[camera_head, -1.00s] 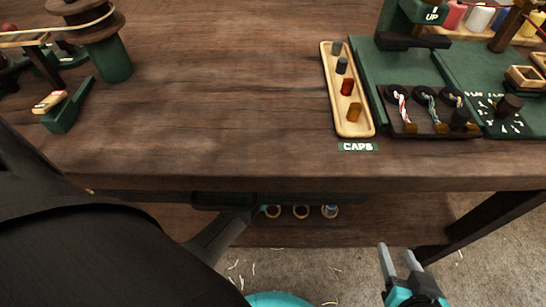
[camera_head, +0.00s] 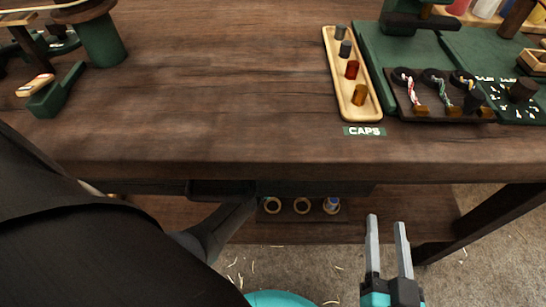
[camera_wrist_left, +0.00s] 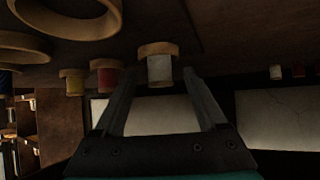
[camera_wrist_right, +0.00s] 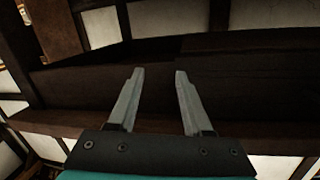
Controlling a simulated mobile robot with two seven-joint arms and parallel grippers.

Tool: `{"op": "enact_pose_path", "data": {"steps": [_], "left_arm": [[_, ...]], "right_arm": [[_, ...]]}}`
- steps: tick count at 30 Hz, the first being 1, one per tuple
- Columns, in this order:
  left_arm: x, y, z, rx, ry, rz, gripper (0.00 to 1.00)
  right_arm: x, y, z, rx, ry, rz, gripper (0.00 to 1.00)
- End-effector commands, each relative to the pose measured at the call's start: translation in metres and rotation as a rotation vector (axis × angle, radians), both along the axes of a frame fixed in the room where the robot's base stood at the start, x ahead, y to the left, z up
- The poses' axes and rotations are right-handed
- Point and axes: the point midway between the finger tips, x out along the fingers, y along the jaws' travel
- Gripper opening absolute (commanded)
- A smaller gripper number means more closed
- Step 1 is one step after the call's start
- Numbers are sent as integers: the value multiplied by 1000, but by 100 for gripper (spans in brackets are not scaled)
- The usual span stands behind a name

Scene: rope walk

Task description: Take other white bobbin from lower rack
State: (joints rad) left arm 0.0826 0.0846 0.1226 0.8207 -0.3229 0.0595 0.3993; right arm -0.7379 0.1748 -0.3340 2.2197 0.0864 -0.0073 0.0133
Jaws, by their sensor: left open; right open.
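A white bobbin (camera_wrist_left: 159,68) with wooden flanges shows in the left wrist view, straight ahead between the tips of my open left gripper (camera_wrist_left: 159,78). I cannot tell whether the fingers touch it. A red bobbin (camera_wrist_left: 106,78) and a yellow one (camera_wrist_left: 74,82) are beside it. My left fingers are not clear there. My right gripper (camera_head: 386,220) is open and empty in front of the table.
The table's front edge (camera_head: 250,170) overhangs the lower rack. A caps tray (camera_head: 343,75) and green fixtures (camera_head: 410,60) stand on top at the right. A dark table leg (camera_head: 480,222) stands right of my right gripper. The middle tabletop is clear.

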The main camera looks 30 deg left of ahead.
Motion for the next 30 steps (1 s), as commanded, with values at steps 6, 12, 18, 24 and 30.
{"op": "enact_pose_path", "data": {"steps": [6,12,18,24,30], "left_arm": [[3,1,-2,1,0,-1,74],[3,1,-2,0,-1,0,74],[3,1,-2,0,-1,0,56],[3,1,-2,0,-1,0,34],[3,1,-2,0,0,0,11]], "right_arm": [[-3,2,3,29,-41,-3,50],[-3,2,4,30,-45,-4,50],[-3,2,4,30,-44,-4,50],[-3,2,4,29,-43,-3,50],[-3,2,3,29,-43,-3,50]]}}
